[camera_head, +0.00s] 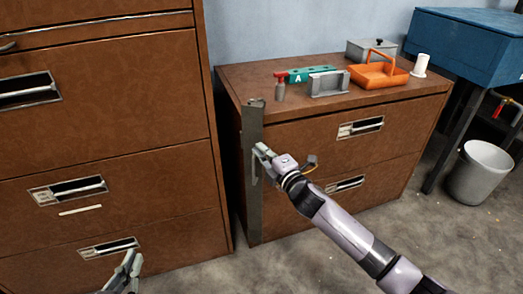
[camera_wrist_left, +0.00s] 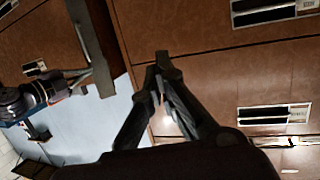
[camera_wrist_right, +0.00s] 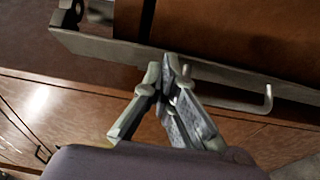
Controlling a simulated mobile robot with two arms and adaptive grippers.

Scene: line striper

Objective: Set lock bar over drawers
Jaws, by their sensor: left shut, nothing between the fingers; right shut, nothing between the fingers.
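The lock bar (camera_head: 253,190) is a long grey metal strip. It stands upright at the left front edge of the low brown cabinet (camera_head: 310,105), left of the two drawer handles. In the right wrist view the bar (camera_wrist_right: 110,50) crosses the top, with a bent rod handle (camera_wrist_right: 240,101) on it. My right gripper (camera_head: 260,158) is shut and empty close to the bar and handle; contact is unclear. It also shows in the right wrist view (camera_wrist_right: 168,75). My left gripper (camera_head: 132,262) is shut and empty, low before the tall cabinet; it shows in its wrist view (camera_wrist_left: 162,65).
A tall brown cabinet (camera_head: 110,110) stands at the left. A bucket (camera_head: 480,172) stands right. Floor in front is clear.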

